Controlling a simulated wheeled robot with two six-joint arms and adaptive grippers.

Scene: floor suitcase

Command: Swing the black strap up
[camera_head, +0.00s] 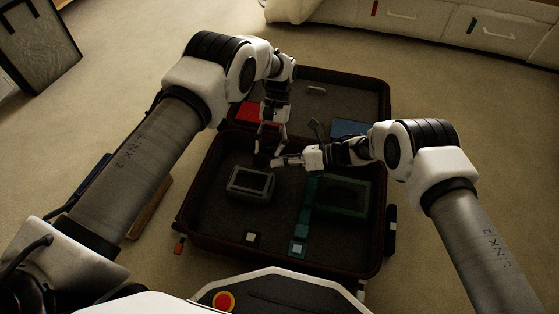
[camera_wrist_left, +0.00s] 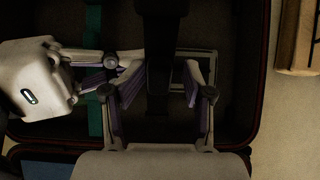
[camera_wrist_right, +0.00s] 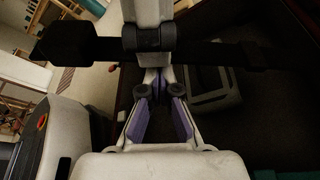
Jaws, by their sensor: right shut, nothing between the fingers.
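The black strap shows in the left wrist view (camera_wrist_left: 157,50) as a dark strip running down between my left gripper's fingers. My right gripper (camera_head: 276,162) is shut and empty, reaching in from the right close beside the left fingertips.
In the suitcase lie a grey box (camera_head: 250,194), a green strap (camera_head: 304,215) and a green-framed item (camera_head: 352,212). A red item (camera_head: 247,113) and a blue item (camera_head: 348,128) lie farther back. White drawers (camera_head: 400,20) stand behind. Carpet around the suitcase is mostly clear.

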